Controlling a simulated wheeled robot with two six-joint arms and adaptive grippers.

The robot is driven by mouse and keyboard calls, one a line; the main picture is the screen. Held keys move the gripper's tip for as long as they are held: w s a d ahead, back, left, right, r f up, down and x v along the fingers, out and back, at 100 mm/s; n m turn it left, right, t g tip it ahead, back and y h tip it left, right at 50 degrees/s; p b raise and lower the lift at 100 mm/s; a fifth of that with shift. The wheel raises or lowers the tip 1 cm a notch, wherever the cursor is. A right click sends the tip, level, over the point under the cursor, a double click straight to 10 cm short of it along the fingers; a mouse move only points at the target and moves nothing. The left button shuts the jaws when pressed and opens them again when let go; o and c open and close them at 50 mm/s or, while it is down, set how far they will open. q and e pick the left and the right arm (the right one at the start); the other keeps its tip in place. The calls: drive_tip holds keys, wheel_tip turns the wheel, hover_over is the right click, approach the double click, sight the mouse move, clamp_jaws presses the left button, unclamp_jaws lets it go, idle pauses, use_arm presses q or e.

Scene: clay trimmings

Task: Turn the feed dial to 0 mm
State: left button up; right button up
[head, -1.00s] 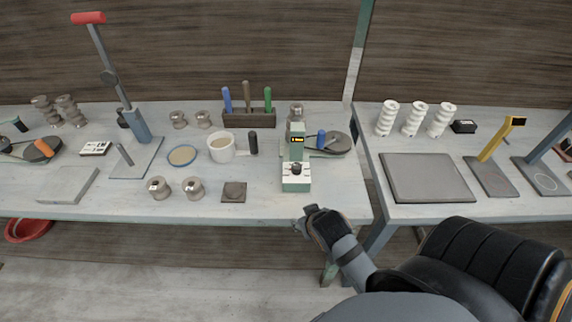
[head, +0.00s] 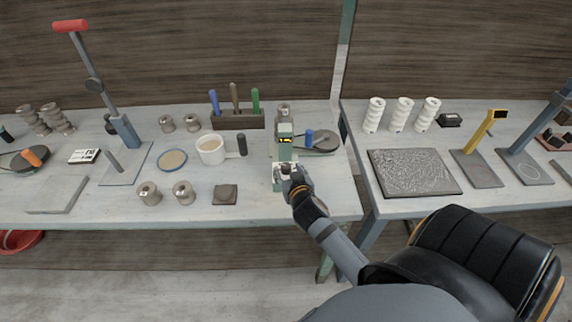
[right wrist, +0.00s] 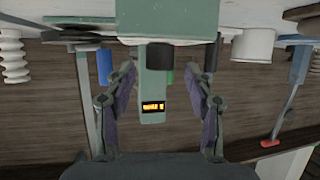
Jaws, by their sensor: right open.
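The green and white machine (head: 285,150) with a small lit display (head: 286,140) stands near the front edge of the left table. The display is too small to read. My right gripper (head: 285,170) is in front of the machine's white front block and partly hides it. In the right wrist view, which shows the scene upside down, the black feed dial (right wrist: 160,56) lies between the two spread fingertips of my right gripper (right wrist: 160,70). Gaps show on both sides, so the fingers do not touch it. The display (right wrist: 153,106) glows yellow. My left gripper is not in view.
A white mug (head: 211,150), two spools (head: 182,192) and a small dark block (head: 225,195) are left of the machine. A blue-handled tool (head: 309,138) and a round grey plate (head: 322,142) are right behind it.

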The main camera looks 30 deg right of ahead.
sight(287, 168)
drive_tip(key=shift+x, duration=1.75)
